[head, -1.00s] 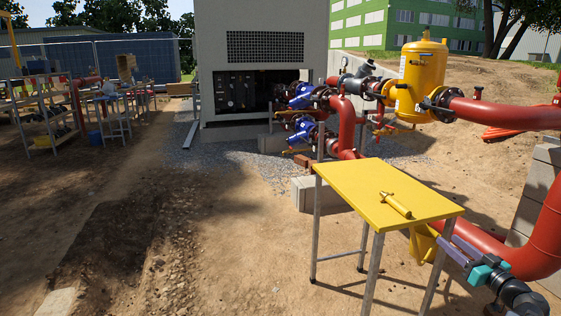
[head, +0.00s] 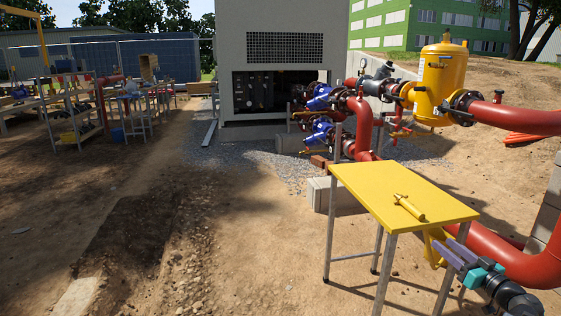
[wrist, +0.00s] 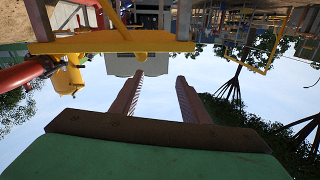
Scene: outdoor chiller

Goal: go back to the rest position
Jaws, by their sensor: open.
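My gripper (head: 452,250) is at the lower right of the head view, just off the near right side of the yellow table (head: 375,190). Its two purple-grey fingers point up and left from a teal body. In the wrist view my gripper (wrist: 160,76) shows its fingers apart, with only sky and background between them. The wrist picture is upside down, and the table edge (wrist: 110,47) crosses its upper part. A yellow cylindrical tool (head: 409,208) lies on the table, clear of the fingers.
Red pipes (head: 500,255) run close behind my gripper on the right. A yellow tank (head: 440,85) and blue valves (head: 320,132) stand beyond the table, by the chiller (head: 283,60). Shelves (head: 70,110) stand far left. Open dirt ground lies left of the table.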

